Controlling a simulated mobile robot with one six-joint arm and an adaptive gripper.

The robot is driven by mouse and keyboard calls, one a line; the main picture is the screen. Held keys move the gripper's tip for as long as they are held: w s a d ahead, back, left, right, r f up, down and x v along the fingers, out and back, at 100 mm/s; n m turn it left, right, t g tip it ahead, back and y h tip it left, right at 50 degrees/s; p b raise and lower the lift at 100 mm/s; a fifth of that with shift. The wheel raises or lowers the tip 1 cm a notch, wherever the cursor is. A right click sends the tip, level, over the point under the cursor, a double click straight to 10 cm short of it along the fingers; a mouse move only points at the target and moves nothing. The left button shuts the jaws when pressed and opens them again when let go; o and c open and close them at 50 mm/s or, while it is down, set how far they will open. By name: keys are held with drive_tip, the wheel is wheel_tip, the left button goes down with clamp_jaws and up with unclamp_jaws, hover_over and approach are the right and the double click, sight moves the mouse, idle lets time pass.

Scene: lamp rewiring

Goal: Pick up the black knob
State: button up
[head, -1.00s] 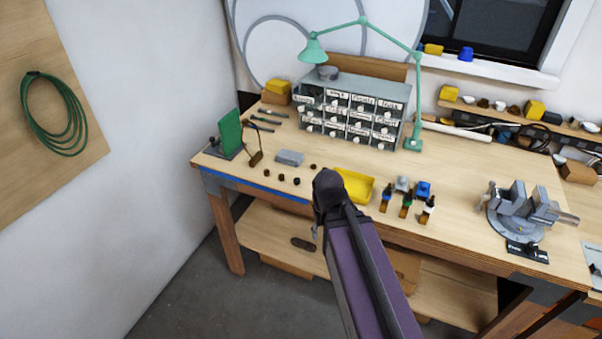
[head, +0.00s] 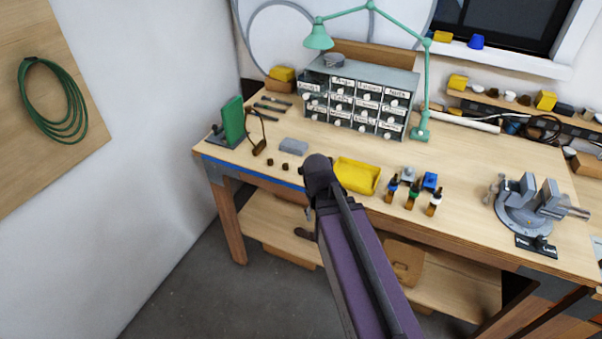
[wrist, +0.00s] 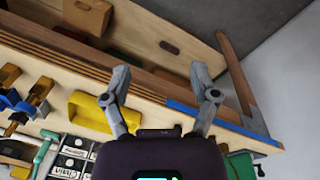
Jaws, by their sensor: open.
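Small dark knobs (head: 270,162) stand on the workbench near its front left edge in the head view. At this size I cannot tell which one is the black knob. My arm covers part of the bench beside them and may hide others. My gripper (wrist: 160,78) is open in the wrist view, with its two fingers apart and nothing between them. In the head view its fingers are hidden behind my own arm, which reaches over the front edge just right of the knobs. No knob can be made out in the wrist view.
A yellow tray (head: 357,176) lies right of my arm, with small bottles (head: 413,194) and a vise (head: 530,206) farther right. A grey block (head: 293,146) lies behind the knobs. A drawer cabinet (head: 363,101) and green lamp (head: 427,85) stand behind.

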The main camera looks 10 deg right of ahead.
drive_tip(key=w+a+f+m+t+h+b, duration=0.1)
drive_tip(key=w+f+m+t+h+b, duration=0.1)
drive_tip(key=w+m+h+b, duration=0.3)
drive_tip(key=w+a+f+t+h+b, duration=0.1)
drive_tip(key=w+a+f+b, duration=0.1)
drive_tip(key=w, duration=0.5)
drive_tip(key=w+a+r+m+t+h+b, duration=0.2)
drive_tip(key=w+a+m+t+h+b, duration=0.1)
drive_tip(key=w+a, duration=0.4)
drive_tip(key=w+m+t+b, duration=0.1)
drive_tip(key=b, duration=0.1)
drive_tip(key=shift+a+m+t+h+b, duration=0.35)
drive_tip(key=shift+m+t+h, duration=0.05)
drive_tip(key=shift+w+d, duration=0.1)
drive_tip(key=shift+b+x, duration=1.65)
drive_tip(key=shift+x, duration=2.55)
drive_tip(key=shift+f, duration=0.1)
